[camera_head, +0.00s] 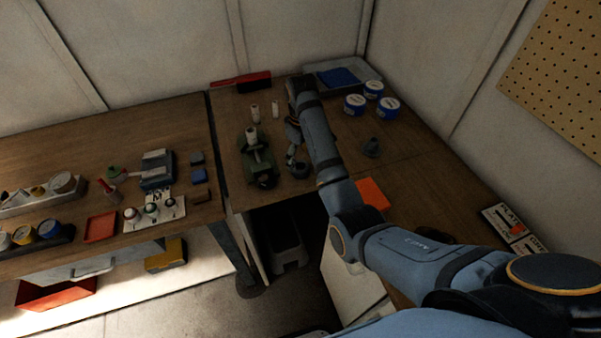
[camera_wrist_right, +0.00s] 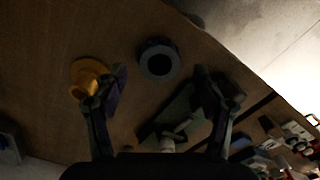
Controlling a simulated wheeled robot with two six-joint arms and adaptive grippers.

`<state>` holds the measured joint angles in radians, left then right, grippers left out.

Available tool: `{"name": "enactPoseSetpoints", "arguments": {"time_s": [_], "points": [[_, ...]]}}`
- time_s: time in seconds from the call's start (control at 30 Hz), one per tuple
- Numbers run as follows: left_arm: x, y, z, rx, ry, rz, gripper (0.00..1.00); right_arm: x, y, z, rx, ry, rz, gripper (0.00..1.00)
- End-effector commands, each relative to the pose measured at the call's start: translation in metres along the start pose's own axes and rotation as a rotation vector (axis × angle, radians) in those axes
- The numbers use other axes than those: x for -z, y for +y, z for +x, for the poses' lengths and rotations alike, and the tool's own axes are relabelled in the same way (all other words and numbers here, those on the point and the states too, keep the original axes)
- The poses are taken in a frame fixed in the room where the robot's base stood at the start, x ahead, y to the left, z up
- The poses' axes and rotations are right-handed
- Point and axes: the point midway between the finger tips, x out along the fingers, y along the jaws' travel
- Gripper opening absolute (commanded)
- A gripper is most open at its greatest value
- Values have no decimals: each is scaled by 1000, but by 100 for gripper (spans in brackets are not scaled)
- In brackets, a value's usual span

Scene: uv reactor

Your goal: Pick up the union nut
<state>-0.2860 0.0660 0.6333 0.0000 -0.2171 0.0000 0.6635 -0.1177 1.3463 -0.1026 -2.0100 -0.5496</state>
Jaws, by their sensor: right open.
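The union nut, as far as I can tell, is a dark grey ring (camera_wrist_right: 157,62) that lies on the wooden bench in the right wrist view, ahead of and between the fingers. In the head view it is a small dark ring (camera_head: 266,182) near the bench's front edge. My right gripper (camera_wrist_right: 161,82) is open and empty, with its fingers spread wide, one to each side below the ring. In the head view my right gripper (camera_head: 293,146) is small, dark and partly hidden by my arm. My left gripper does not show.
A yellow flanged part (camera_wrist_right: 88,76) lies beside the left finger. A green fixture (camera_wrist_right: 172,116) lies near the right finger; in the head view it bears a pale cylinder (camera_head: 252,134). Blue-and-white tubs (camera_head: 355,104) stand at the back. The bench edge is close to the ring.

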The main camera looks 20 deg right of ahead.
Motion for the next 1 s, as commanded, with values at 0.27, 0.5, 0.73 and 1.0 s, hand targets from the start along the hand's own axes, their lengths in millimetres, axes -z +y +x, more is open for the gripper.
{"name": "enactPoseSetpoints", "arguments": {"time_s": [0.27, 0.5, 0.73, 1.0], "points": [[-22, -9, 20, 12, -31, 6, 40, 0, 2, 41, 2, -4, 0, 71], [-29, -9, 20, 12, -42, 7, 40, 1, 2, 49, 0, -1, 0, 71], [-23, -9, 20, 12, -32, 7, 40, 1, 2, 49, 1, -1, 0, 42], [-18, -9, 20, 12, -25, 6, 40, 1, 2, 49, 1, -1, 0, 17]]}}
